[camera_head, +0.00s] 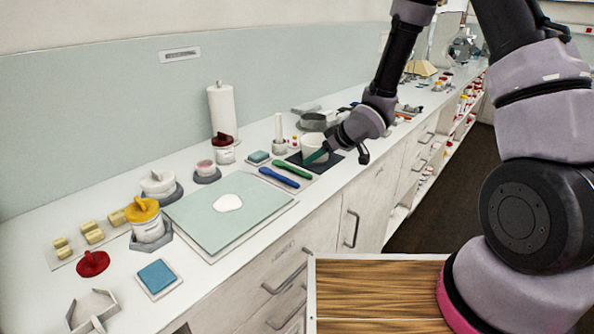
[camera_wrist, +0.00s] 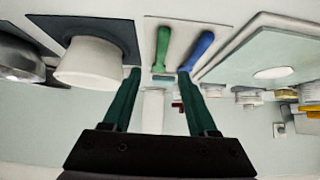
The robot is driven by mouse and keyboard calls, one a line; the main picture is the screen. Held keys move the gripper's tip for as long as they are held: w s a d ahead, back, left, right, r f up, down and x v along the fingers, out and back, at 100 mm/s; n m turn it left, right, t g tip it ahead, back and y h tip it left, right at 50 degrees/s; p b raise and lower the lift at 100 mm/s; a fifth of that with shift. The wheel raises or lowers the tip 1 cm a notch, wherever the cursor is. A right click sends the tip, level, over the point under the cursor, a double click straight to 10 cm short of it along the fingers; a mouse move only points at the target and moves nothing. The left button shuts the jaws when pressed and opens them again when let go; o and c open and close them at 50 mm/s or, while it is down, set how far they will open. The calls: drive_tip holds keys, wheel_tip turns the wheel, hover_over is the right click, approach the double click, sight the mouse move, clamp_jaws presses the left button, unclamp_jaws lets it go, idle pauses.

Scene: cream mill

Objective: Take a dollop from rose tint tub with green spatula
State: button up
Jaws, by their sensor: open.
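The green spatula (camera_head: 292,169) lies flat on a light mat beside a blue spatula (camera_head: 279,177). In the wrist view the green spatula (camera_wrist: 162,44) appears ahead of and roughly between my fingertips, apart from them, with the blue spatula (camera_wrist: 201,48) to its right. My gripper (camera_head: 318,156) is open and empty, its dark green fingers close to the white pot, just right of the spatulas. It also shows in the wrist view (camera_wrist: 158,74). A small tub with pinkish contents (camera_head: 206,166), which looks like the rose tint tub, sits in a grey holder left of the spatulas.
A white pot (camera_head: 313,142) on a dark mat stands close by my gripper. A red-lidded jar (camera_head: 224,152), a paper roll (camera_head: 221,108) and a green sponge (camera_head: 258,157) stand nearby. A pale green board (camera_head: 200,222) bears a white blob. A yellow-lidded tub (camera_head: 148,228) is farther left.

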sight(299, 170)
drive_tip(key=shift+x, duration=1.05)
drive_tip(key=x, duration=0.5)
drive_tip(key=shift+s+f, duration=0.1)
drive_tip(key=shift+f, duration=0.4)
drive_tip(key=shift+c, duration=0.3)
clamp_jaws()
